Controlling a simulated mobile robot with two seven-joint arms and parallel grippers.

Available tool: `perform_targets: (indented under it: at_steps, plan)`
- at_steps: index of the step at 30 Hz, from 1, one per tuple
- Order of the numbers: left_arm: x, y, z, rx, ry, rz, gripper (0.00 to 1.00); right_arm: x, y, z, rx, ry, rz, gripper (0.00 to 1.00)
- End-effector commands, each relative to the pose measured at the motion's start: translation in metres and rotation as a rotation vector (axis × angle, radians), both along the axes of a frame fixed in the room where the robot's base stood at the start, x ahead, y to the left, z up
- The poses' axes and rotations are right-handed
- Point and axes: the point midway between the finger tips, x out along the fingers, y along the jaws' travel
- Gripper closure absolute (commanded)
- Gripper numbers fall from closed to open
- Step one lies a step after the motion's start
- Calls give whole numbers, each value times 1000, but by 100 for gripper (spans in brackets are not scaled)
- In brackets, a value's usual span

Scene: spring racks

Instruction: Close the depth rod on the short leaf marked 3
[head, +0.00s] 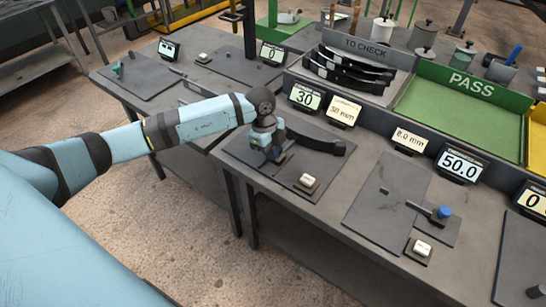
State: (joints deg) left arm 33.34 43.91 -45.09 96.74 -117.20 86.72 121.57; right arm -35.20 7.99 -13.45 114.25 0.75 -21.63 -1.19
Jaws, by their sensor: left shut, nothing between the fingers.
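A dark curved leaf (322,143) lies on a grey plate (238,149) at the station with the display reading 30 (305,97). One end of the leaf runs behind my left gripper (274,156). My left gripper is shut and empty, pointing down low over this plate. It covers whatever stands there, so I cannot make out a depth rod or whether the fingers touch anything. No mark 3 can be read on the leaf. Several more dark leaves (348,68) lie in the TO CHECK tray (398,57). My right gripper is not in view.
A card (344,112) stands beside the display. To the right are a blue-knobbed gauge (444,212) and a display reading 50.0 (461,164). The green PASS tray (435,110) is empty. A small white block (307,181) sits close in front of my gripper.

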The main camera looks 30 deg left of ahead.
Motion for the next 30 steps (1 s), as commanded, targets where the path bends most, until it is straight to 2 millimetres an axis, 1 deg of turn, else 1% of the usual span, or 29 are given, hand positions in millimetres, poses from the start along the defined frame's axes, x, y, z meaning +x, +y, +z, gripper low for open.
perform_targets:
  at_steps: [14,30]
  plan:
    - [-1,0,4,0,-1,0,100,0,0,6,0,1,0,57]
    - [-2,0,36,1,1,0,100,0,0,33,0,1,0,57]
